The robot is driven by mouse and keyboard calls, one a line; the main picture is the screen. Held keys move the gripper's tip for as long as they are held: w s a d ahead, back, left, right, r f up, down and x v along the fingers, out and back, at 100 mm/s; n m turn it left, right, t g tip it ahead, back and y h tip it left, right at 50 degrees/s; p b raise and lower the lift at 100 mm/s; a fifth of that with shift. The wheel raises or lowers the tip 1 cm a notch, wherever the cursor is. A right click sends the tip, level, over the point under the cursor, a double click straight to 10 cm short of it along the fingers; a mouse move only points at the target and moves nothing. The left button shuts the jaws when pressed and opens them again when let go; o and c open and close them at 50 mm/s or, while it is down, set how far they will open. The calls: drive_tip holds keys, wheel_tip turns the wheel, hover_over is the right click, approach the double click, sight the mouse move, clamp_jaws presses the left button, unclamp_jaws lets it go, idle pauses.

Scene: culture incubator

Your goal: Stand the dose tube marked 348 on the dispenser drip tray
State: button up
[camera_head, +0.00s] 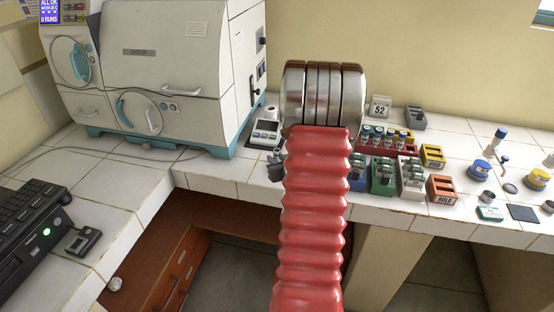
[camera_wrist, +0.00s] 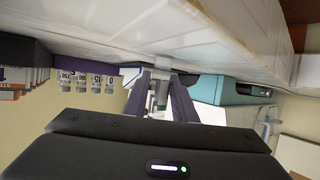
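In the wrist view my gripper (camera_wrist: 162,84) shows as two purple fingers, one on each side of a small grey-green tube (camera_wrist: 161,98). The fingers seem closed on it; no number is readable on it. In the head view my gripper is hidden behind my arm. Several capped tubes (camera_head: 390,137) stand in a red rack (camera_head: 408,151) right of my arm. Labelled tubes also show at the left of the wrist view (camera_wrist: 95,82), their marks too small to read surely. A white device with a dark display (camera_head: 266,131), possibly the dispenser, stands left of my arm. Its drip tray cannot be made out.
A large white and teal incubator (camera_head: 170,70) stands at the back left. Blue (camera_head: 357,177), green (camera_head: 383,177) and orange HOLD (camera_head: 441,189) racks line the counter's front. A 52 sign (camera_head: 379,107) stands behind. The left counter has clear tiles beside a black keyboard (camera_head: 25,215).

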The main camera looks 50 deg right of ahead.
drive_tip(key=o, duration=0.3)
drive_tip(key=shift+r, duration=0.1)
drive_tip(key=v, duration=1.2)
idle(0.8)
